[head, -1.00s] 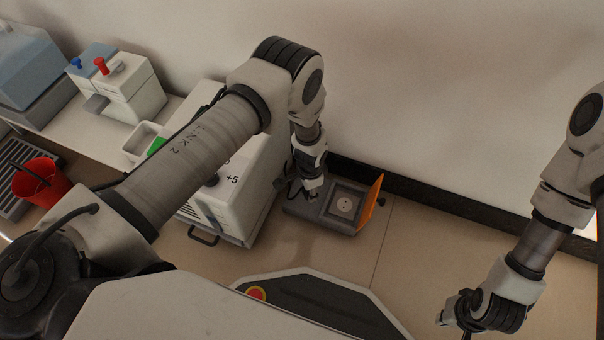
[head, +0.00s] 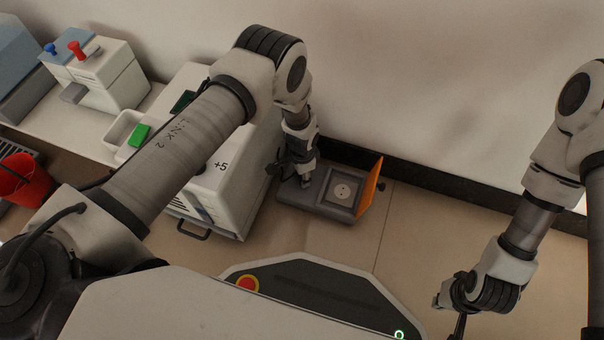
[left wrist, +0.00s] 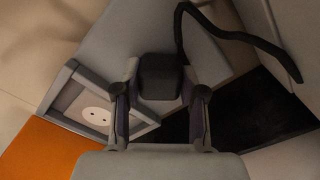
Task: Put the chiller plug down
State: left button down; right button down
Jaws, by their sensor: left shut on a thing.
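The chiller plug (left wrist: 160,77) is a dark, rounded block between the fingers of my left gripper (left wrist: 162,108) in the left wrist view. A black cord (left wrist: 235,35) shows just beyond it. In the head view my left gripper (head: 301,180) is low at the left end of a grey floor box (head: 318,202), and the plug is hard to make out there. The box has a pale round socket (head: 342,191), also in the left wrist view (left wrist: 95,115), to one side of the plug. I cannot tell whether the plug touches the box. My right gripper (head: 455,302) is away at the lower right, its fingers unclear.
An orange flap (head: 370,187) stands up at the box's right end. A white cabinet (head: 228,190) marked +5 stands close left of my left gripper. The wall with a dark skirting (head: 430,189) is behind. The tiled floor (head: 440,235) at right is clear.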

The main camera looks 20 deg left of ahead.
pick_arm(q)
jog(key=c, duration=0.7)
grip_release()
jog(key=shift+f, duration=0.1)
jog(key=shift+o, duration=0.2)
notch_tip(320, 180, up, 13)
jog(key=p, duration=0.8)
